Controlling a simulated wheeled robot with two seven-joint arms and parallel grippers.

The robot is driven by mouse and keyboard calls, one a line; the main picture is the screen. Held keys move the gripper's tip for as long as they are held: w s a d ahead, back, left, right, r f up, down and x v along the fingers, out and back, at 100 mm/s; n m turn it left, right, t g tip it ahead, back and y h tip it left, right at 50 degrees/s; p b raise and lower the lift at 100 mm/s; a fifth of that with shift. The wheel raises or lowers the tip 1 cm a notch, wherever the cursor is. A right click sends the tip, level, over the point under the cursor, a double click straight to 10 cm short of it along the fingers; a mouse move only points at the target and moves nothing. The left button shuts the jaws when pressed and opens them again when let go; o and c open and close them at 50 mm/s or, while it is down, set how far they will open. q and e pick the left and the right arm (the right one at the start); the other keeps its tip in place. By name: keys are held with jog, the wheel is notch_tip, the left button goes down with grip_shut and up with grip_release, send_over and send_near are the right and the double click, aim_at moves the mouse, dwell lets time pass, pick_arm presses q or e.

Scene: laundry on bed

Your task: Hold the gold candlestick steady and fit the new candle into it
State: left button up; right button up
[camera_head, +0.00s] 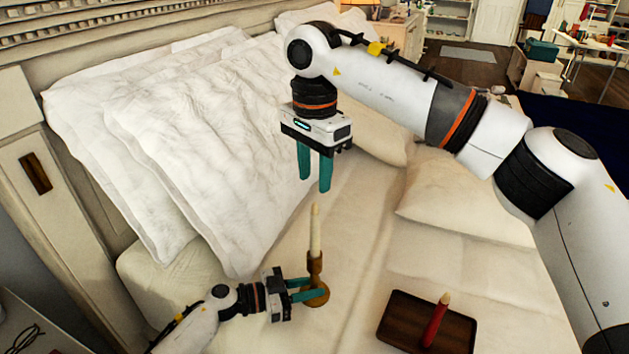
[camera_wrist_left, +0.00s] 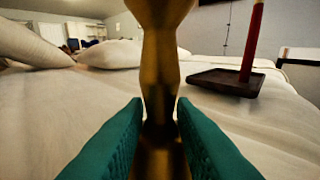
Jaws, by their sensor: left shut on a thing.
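The gold candlestick (camera_head: 315,264) stands upright on the bed. A cream candle (camera_head: 315,231) stands upright in its top. My left gripper (camera_head: 315,288) is shut on the candlestick's lower stem, just above its base. In the left wrist view the gold stem (camera_wrist_left: 159,62) rises between the teal fingers (camera_wrist_left: 158,112), and its top is cut off. My right gripper (camera_head: 315,188) points down above the candle, its fingers apart and empty, with a small gap to the candle tip.
The dark brown tray (camera_head: 403,311) lies on the bed right of the candlestick and also shows in the left wrist view (camera_wrist_left: 212,81). White pillows (camera_head: 190,130) fill the left and back. Bare sheet (camera_head: 365,255) lies between candlestick and tray.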

pick_arm(q)
jog(key=shift+f, duration=0.2)
jog(key=o, duration=0.8)
jog(key=shift+r, duration=0.1)
jog(key=shift+o, duration=0.2)
jog(key=shift+a, duration=0.1)
